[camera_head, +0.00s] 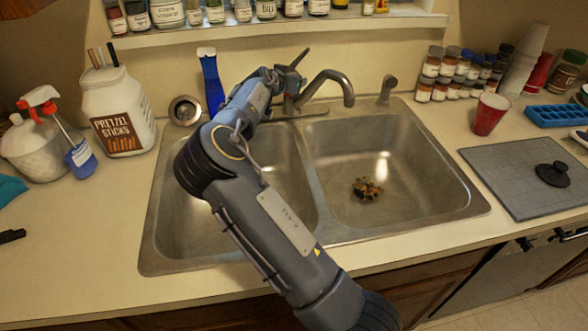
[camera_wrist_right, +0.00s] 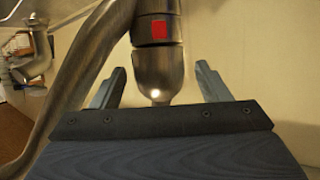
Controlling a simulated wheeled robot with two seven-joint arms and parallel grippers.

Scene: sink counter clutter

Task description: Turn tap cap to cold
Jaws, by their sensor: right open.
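The metal tap (camera_head: 333,80) stands at the back middle of the double sink, with its curved spout over the right basin. In the right wrist view, its rounded metal cap (camera_wrist_right: 155,80) lies between the two fingers of my right gripper (camera_wrist_right: 160,67). The fingers are open, one on each side, with visible gaps to the cap. A red mark (camera_wrist_right: 159,29) shows on the tap body beside the cap. In the head view my right arm crosses the left basin, and its gripper (camera_head: 277,76) is at the tap, mostly hidden. My left gripper is not in view.
A blue bottle (camera_head: 212,82) stands close left of my right forearm. A side sprayer (camera_head: 387,90) stands right of the spout. A shelf of jars (camera_head: 265,12) runs above the tap. Food scraps (camera_head: 367,189) lie in the right basin (camera_head: 420,165). The front counter is clear.

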